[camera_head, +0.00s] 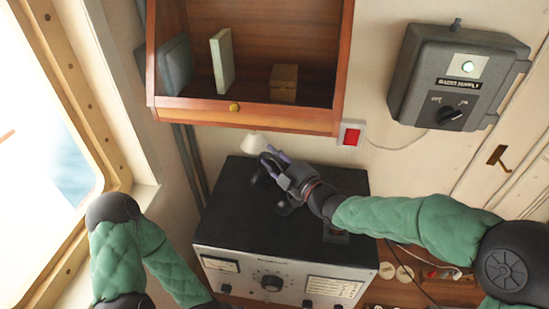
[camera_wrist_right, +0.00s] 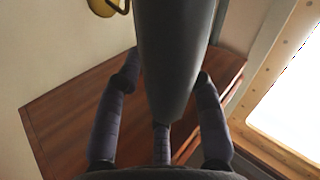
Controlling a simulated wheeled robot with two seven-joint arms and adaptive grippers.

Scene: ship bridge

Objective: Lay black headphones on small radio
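The radio (camera_head: 275,270) is a box with a black top and a pale front with knobs, standing below the wall shelf. My right gripper (camera_head: 277,168) is over the radio's black top, with its fingers at the black headphones (camera_head: 268,163). Part of the headphones is hidden by the hand, and a dark part shows below it. In the right wrist view, a broad dark piece of the headphones (camera_wrist_right: 172,60) runs between the fingers (camera_wrist_right: 160,110), which close around it. I cannot tell whether the headphones touch the radio. My left gripper is out of view.
A wooden wall shelf (camera_head: 240,115) with a few items overhangs the radio's back. A white object (camera_head: 254,143) sits behind the radio. A grey switch box (camera_head: 460,80) is on the wall at right. Small items and cables lie right of the radio; a window is at left.

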